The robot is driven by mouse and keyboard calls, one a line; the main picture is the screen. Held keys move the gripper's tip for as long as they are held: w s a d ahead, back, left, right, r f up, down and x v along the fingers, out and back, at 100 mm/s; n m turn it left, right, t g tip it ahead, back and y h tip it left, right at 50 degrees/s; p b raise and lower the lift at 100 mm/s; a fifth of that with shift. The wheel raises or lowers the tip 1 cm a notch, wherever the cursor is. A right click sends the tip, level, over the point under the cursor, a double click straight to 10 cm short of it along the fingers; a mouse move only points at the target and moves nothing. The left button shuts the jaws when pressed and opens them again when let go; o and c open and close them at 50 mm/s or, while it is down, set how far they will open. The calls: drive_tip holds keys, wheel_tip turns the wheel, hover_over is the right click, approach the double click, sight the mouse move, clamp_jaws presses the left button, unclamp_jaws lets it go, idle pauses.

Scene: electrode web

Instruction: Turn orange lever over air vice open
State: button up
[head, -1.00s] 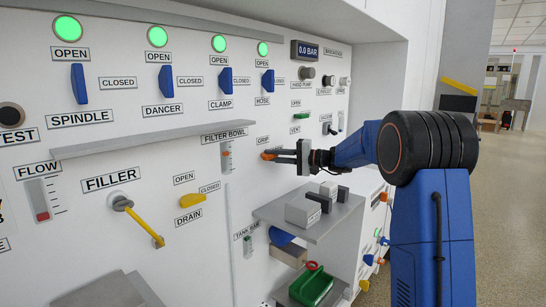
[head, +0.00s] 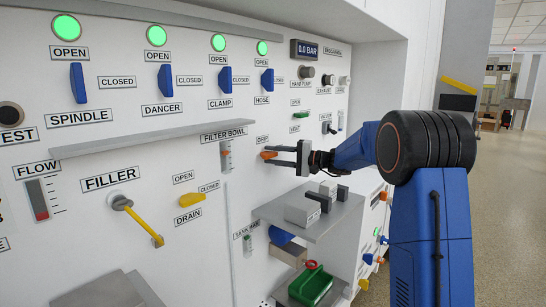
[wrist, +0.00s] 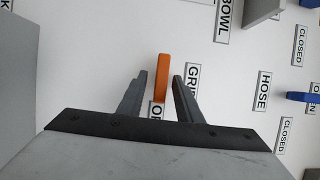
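The orange lever (head: 268,154) is on the white wall panel, just under a small label reading GRIP, and looks roughly level. In the wrist view the orange lever (wrist: 161,78) stands upright in the picture, between my two fingertips, with a gap on each side. My gripper (head: 273,155) is open at the lever, reaching in from the right; it also shows in the wrist view (wrist: 159,79). The grey vice blocks (head: 304,210) sit on a shelf below. A label partly hidden behind a finger lies under the lever in the wrist view.
A grey ledge (head: 150,138) juts out at upper left. The grey shelf (head: 340,220) projects below my gripper, with a green bin (head: 311,287) beneath it. Blue levers (head: 267,82) and a yellow drain lever (head: 191,200) are nearby on the panel.

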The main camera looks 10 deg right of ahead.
drive_tip(key=v, duration=1.7)
drive_tip(key=shift+d, duration=0.2)
drive_tip(key=s+a+f+n+g+h, duration=0.1)
drive_tip(key=s+a+f+g+h, duration=0.25)
drive_tip(key=s+a, duration=0.65)
drive_tip(key=s+a+f+n+g+h, duration=0.25)
drive_tip(key=s+a+f, duration=0.2)
drive_tip(key=s, duration=0.95)
drive_tip(key=s+d+f+n+h, duration=0.1)
drive_tip(key=s+d+f+h, duration=0.1)
drive_tip(key=s, duration=0.6)
drive_tip(key=s+d+f+n+h, duration=0.1)
drive_tip(key=s+f+h, duration=0.3)
drive_tip(key=s, duration=0.4)
drive_tip(key=s+d+f+n+t+h, duration=0.1)
drive_tip(key=s+d+f+h, duration=0.1)
drive_tip(key=s+f, duration=0.3)
drive_tip(key=s+h, duration=0.1)
drive_tip(key=s, duration=0.2)
drive_tip(key=shift+d+f, duration=0.35)
drive_tip(key=shift+d, duration=0.05)
